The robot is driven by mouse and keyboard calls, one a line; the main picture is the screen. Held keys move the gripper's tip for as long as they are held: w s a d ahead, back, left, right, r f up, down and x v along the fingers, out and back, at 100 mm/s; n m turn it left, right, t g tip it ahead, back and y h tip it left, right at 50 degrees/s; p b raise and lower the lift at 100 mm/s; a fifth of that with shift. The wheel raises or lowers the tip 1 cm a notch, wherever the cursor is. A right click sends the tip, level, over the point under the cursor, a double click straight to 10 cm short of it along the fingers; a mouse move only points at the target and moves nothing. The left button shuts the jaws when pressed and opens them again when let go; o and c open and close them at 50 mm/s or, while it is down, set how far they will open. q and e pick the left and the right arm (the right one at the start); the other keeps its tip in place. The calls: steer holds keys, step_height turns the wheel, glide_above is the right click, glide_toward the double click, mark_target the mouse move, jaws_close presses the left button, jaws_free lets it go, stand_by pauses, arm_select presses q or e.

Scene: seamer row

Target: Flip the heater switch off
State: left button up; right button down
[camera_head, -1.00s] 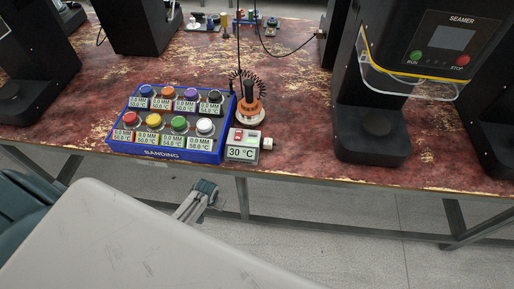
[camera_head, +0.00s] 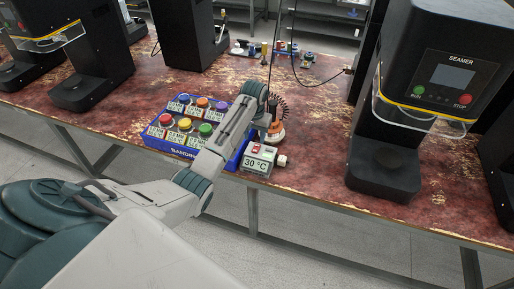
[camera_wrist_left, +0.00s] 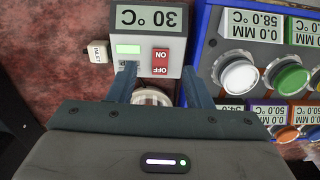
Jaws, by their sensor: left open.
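The heater box (camera_head: 256,163) is a small pale unit at the table's front edge, right of the blue button panel, with a 30 °C display. Its red switch (camera_head: 258,149) is on top. In the left wrist view the red switch (camera_wrist_left: 161,62) shows ON and OFF lettering upside down, beside a lit green indicator (camera_wrist_left: 128,49). Which way the rocker is tipped I cannot tell. My left gripper (camera_head: 271,106) is above and behind the box in the head view. In the wrist view the open left gripper (camera_wrist_left: 159,82) has its fingers apart, near the switch, with nothing held.
The blue panel (camera_head: 150,143) with coloured buttons is partly hidden by my left arm. A black seamer (camera_head: 385,172) stands to the right. Table between box and seamer is clear.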

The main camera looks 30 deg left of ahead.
mark_target(255, 150)
arm_select(q)
steer(key=f, duration=0.2)
steer(key=w+f+p, duration=0.1)
steer(key=f, duration=0.2)
steer(key=f+p, duration=0.1)
steer(key=f, duration=0.1)
steer(key=shift+w+a+f, duration=0.2)
steer(key=shift+w+a, duration=0.15)
steer(key=shift+a, duration=0.05)
arm_select(e)
steer(key=shift+s+d+r, duration=0.1)
steer(key=shift+s+r, duration=0.05)
steer(key=shift+r, duration=0.35)
steer(key=shift+s+d+r, duration=0.1)
steer(key=shift+r, duration=0.35)
